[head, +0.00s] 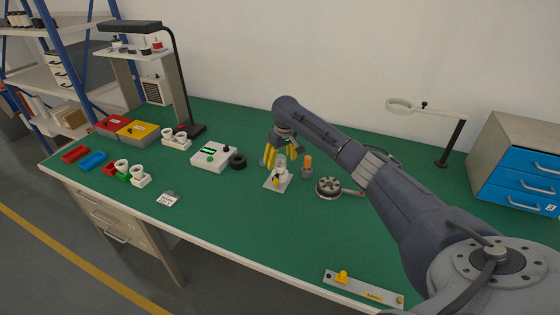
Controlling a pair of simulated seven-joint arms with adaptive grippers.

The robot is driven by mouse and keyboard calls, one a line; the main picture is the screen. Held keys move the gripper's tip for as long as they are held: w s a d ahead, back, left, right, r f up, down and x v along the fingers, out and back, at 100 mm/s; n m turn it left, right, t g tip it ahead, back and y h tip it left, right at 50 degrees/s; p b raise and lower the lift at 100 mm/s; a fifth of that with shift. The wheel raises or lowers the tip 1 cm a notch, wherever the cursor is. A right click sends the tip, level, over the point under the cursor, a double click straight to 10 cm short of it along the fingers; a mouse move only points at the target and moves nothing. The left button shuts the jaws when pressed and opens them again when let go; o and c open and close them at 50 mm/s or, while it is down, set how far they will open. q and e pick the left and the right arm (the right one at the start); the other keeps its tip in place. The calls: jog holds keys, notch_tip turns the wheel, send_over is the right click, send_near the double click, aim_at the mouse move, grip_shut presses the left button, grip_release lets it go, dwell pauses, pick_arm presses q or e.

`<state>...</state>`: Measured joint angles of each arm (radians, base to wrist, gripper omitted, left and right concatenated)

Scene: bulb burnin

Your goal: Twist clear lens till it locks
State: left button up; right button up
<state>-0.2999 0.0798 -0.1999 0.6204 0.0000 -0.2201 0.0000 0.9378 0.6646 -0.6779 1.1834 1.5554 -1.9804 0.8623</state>
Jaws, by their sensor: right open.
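The clear lens (281,160) is a small, see-through dome standing upright on a white fixture with a light square base plate (277,183) near the middle of the green bench. A small yellow part shows low on the fixture. My right gripper (280,158) reaches in from the right and points down at the lens. Its yellow fingers are open, with some to the left of the lens and one to its right. I cannot tell whether any finger touches the lens, or whether the lens is locked. My left gripper is out of view.
An orange-topped grey holder (307,165) and a round dark-grey fixture (328,187) stand close on the right. A white meter box (212,156) and black round part (238,162) are left. A magnifier stand (452,145) is behind. The front bench middle is clear.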

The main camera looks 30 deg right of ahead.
jog(key=shift+f, duration=0.25)
jog(key=shift+c, duration=0.5)
jog(key=c, duration=1.3)
